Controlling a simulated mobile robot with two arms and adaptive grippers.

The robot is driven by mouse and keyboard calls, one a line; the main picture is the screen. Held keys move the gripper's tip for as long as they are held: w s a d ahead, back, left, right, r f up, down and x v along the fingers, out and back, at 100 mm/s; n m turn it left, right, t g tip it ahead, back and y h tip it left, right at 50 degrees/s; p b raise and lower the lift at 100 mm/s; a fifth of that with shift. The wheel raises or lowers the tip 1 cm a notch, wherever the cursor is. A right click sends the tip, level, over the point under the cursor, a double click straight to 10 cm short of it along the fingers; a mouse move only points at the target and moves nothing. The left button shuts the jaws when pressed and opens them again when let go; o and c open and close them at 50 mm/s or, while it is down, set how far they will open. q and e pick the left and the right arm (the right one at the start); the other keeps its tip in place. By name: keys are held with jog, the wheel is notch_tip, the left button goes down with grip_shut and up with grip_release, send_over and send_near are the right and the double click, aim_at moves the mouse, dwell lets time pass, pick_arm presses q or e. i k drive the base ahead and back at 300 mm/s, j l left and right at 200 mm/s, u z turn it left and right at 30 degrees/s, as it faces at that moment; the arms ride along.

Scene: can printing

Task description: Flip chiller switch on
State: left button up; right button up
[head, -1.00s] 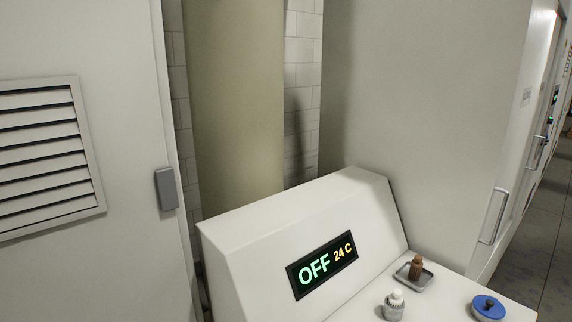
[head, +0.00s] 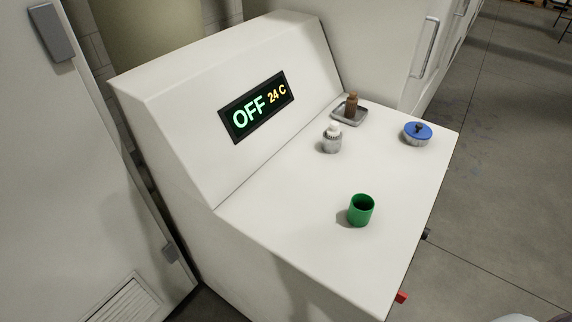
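The chiller appears to be the white console (head: 290,215) with a sloped back panel and a flat top. Its display (head: 256,106) reads "OFF" in green and "24 C" in yellow. A small red part (head: 401,297) sticks out from the console's right-hand side, low in the head view. A small dark part (head: 427,233) sticks out farther up the same side. The face that carries these two parts is turned away, so I cannot tell which is the switch. Neither of my grippers is in view.
On the console top stand a green cup (head: 361,211), a grey pot with a white top (head: 332,138), a brown bottle (head: 351,106) in a small tray (head: 361,120), and a blue-lidded round container (head: 417,133). Grey floor (head: 500,200) right of the console is clear.

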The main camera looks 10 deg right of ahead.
aim_at(400, 297)
jog(key=k+l+z, duration=0.1)
jog(key=l+z, duration=0.25)
jog(key=l, duration=0.25)
jog(key=l+z, duration=0.3)
jog(key=l, duration=0.35)
